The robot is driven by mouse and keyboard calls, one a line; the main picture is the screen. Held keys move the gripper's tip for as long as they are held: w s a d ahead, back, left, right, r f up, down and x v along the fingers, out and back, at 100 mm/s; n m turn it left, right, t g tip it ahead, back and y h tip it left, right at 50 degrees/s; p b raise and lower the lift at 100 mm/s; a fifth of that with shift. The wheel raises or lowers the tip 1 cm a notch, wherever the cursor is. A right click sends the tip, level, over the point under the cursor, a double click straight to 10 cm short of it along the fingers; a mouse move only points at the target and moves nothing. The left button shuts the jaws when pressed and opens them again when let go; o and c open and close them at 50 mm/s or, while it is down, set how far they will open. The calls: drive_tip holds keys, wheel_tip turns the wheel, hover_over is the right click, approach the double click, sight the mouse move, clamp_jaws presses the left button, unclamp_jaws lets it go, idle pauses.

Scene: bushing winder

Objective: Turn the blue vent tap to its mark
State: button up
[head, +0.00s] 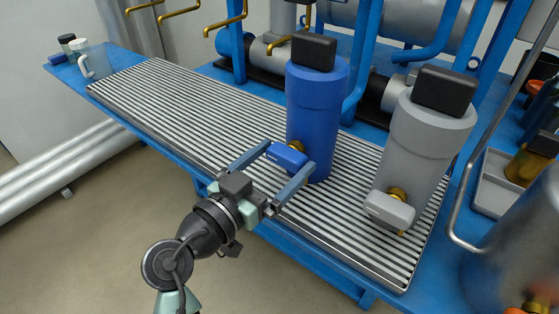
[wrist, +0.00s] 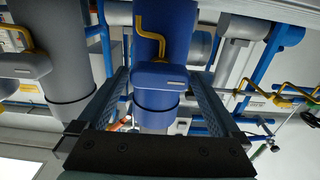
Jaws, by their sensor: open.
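The blue vent tap (head: 287,155) is a blocky blue handle on a brass stem, low on the front of the upright blue canister (head: 316,108). My gripper (head: 289,157) is open, with one finger on each side of the tap. The wrist view shows the tap (wrist: 158,77) between the two spread fingers of my gripper (wrist: 160,85), with a visible gap on both sides. A small pale line shows on the tap's face there. I cannot make out a separate mark for the tap's position.
A grey canister (head: 425,130) with a grey tap (head: 390,208) stands to the right on the same slatted rack (head: 180,115). A clear jug (head: 94,60) stands at the far left end. Pipes and blue posts crowd the back. The rack's left stretch is free.

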drive_tip(key=shift+c, duration=0.2)
drive_tip(key=c, duration=1)
drive_tip(key=shift+c, duration=0.2)
drive_tip(key=n+p, duration=0.2)
drive_tip(key=n, duration=0.1)
drive_tip(key=shift+r+n+p, duration=0.15)
drive_tip(key=shift+n+p, duration=0.2)
drive_tip(key=shift+n, duration=0.05)
drive_tip(key=n+p, duration=0.3)
drive_tip(key=n, duration=0.1)
drive_tip(key=shift+a+n, duration=0.1)
drive_tip(key=shift+n, duration=0.2)
drive_tip(key=n+p, duration=0.3)
drive_tip(key=n, duration=0.1)
drive_tip(key=shift+n+p, duration=0.3)
drive_tip(key=n+p, duration=0.2)
drive_tip(key=n, duration=0.1)
drive_tip(key=n+p, duration=0.1)
drive_tip(key=shift+f+n, duration=0.25)
drive_tip(key=shift+n, duration=0.15)
drive_tip(key=shift+a, duration=0.1)
